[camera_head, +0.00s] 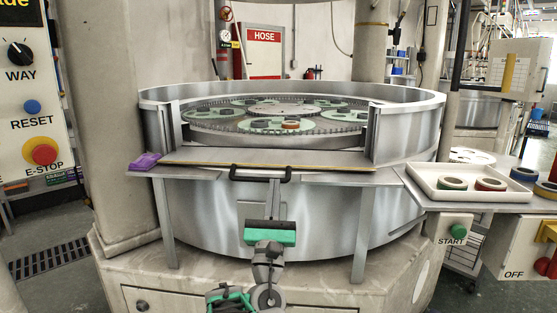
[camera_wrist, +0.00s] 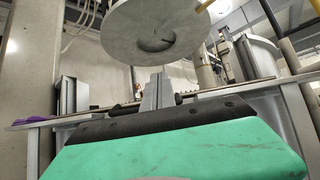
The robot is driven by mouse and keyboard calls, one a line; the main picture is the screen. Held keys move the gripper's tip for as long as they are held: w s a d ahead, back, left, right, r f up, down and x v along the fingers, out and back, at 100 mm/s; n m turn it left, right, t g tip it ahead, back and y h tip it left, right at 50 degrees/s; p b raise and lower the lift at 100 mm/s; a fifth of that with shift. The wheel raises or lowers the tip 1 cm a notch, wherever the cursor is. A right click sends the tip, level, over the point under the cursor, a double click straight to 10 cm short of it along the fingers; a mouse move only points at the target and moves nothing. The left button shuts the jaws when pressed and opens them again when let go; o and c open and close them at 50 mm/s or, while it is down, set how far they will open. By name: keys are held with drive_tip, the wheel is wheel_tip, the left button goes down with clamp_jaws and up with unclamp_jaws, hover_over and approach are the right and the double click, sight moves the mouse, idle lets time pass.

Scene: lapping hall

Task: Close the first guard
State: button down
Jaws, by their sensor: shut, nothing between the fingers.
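The guard (camera_head: 220,158) is a flat metal panel with a yellow-edged strip, lying folded down across the front opening of the round lapping machine (camera_head: 405,140). Its black bar handle (camera_head: 260,178) hangs at the front edge. My gripper (camera_head: 275,187) is below and near the handle, fingers shut and pointing up towards it; I cannot tell if they touch. In the wrist view my shut fingers (camera_wrist: 158,90) stand in front of the handle (camera_wrist: 125,109), partly hiding it. Through the opening, the toothed plate with green carriers (camera_head: 280,125) shows.
A purple cloth (camera_head: 145,161) lies at the left end of the ledge. A white tray (camera_head: 440,191) with several rings stands on the right shelf. A control panel (camera_head: 30,110) with an E-stop is at left. A grey disc (camera_wrist: 150,35) hangs overhead in the wrist view.

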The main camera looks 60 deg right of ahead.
drive_tip(key=p+x, duration=0.8)
drive_tip(key=x, duration=0.5)
drive_tip(key=shift+w+d+r, duration=0.1)
drive_tip(key=shift+d+r, duration=0.05)
drive_tip(key=shift+r, duration=0.1)
idle(0.9)
